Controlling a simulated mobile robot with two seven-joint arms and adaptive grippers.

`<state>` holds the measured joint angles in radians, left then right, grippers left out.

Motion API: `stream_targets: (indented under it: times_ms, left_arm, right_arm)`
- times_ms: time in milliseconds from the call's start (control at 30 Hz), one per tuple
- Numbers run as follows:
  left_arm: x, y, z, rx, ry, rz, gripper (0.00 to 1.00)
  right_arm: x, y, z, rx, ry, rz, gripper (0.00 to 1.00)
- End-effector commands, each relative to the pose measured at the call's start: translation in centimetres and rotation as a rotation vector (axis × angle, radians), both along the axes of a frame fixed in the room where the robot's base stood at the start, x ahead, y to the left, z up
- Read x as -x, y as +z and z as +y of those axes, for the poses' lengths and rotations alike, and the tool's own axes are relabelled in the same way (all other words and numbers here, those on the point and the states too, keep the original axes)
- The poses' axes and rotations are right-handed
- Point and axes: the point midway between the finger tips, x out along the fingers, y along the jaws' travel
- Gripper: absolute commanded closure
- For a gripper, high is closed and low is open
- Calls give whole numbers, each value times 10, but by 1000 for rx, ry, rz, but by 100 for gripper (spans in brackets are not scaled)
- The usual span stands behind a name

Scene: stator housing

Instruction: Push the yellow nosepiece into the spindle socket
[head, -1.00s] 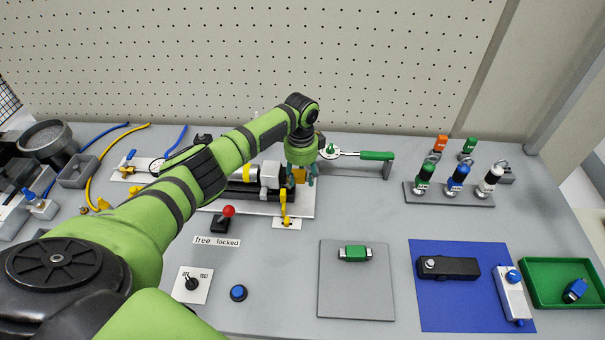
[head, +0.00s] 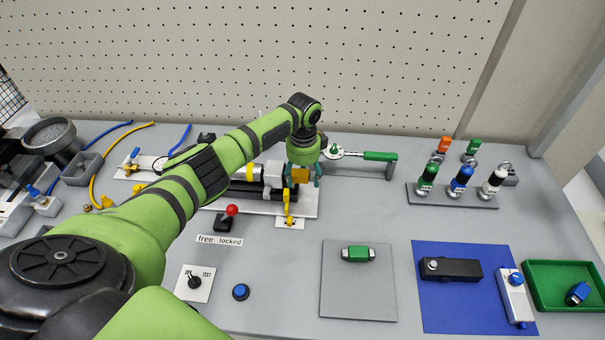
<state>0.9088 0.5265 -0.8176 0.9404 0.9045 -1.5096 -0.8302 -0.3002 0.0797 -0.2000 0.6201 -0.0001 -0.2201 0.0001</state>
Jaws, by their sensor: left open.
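A yellow-orange block (head: 300,175), which looks like the nosepiece, sits at the right end of the black and grey spindle fixture. My left gripper (head: 304,178) comes down over it from above, open, with its teal fingers around or beside the block; I cannot tell whether they touch it. A grey block (head: 273,174) of the fixture stands just left of the nosepiece. The socket opening is not visible. My left arm hides part of the fixture. My right gripper is not in view.
A yellow lever (head: 289,206) stands in front of the fixture. A red-knobbed lever (head: 231,211) is at its front left. A green-handled tool (head: 378,156) lies on a grey stand to the right. The table between fixture and grey mat (head: 335,295) is clear.

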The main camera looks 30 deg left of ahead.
Motion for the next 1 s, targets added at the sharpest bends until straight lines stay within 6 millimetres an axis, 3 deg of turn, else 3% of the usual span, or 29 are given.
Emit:
stream_targets:
  times_ms: [1000]
  left_arm:
    - [0, 23, -1, 1, -1, 0, 31]
  right_arm:
    - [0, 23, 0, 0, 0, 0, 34]
